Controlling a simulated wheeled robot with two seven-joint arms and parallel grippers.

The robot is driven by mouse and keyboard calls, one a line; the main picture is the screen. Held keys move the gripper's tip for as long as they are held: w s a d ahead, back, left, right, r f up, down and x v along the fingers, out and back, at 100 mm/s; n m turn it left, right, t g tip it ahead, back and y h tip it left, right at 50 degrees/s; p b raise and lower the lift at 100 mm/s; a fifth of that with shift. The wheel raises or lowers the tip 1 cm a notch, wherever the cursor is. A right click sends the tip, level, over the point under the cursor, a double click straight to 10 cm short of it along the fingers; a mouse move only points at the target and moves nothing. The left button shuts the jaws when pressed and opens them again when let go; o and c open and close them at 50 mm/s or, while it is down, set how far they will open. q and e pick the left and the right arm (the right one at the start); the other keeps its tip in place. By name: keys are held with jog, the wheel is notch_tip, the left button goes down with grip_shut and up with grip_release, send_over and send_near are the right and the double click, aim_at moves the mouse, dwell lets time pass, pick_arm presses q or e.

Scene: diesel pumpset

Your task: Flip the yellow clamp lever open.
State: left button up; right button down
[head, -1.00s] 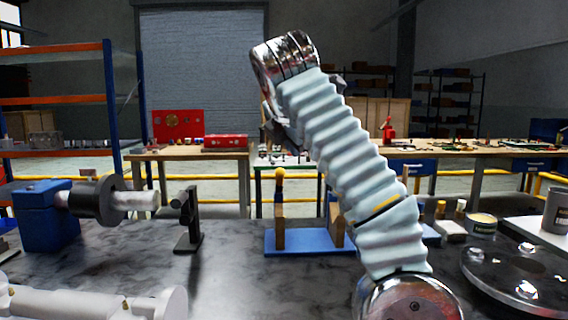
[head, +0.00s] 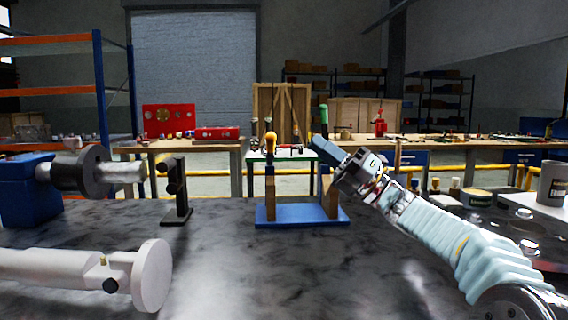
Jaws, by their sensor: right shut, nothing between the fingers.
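A blue-based fixture (head: 300,215) stands on the dark marbled bench near the middle of the head view, with an upright wooden block at each side. My right gripper (head: 327,149) is shut and empty. It appears above and in front of the right block, pointing up and left, to the right of the yellow part with a gap in the picture. My left gripper is not in view.
A black stand (head: 175,192) and a blue machine with a shaft (head: 80,174) are at left. A white flanged pipe (head: 75,271) lies front left. A dark bolted flange and cans (head: 477,199) are at right, partly behind my arm. The bench's front middle is clear.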

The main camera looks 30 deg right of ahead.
aim_at(270, 150)
notch_tip(270, 150, down, 5)
jog(key=d+h, duration=0.1)
jog(key=h, duration=0.1)
pick_arm(q)
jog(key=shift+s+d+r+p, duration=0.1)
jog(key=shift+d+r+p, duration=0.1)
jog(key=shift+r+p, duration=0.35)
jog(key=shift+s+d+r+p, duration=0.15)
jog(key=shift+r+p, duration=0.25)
jog(key=shift+p, duration=0.25)
pick_arm(e)
jog(key=f+x, duration=0.1)
jog(key=x, duration=0.9)
jog(key=shift+w+n+g, duration=0.3)
jog(key=shift+n+g, duration=0.1)
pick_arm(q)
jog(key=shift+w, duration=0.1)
pick_arm(e)
jog(key=shift+a+r, duration=0.1)
jog(key=shift+a, duration=0.05)
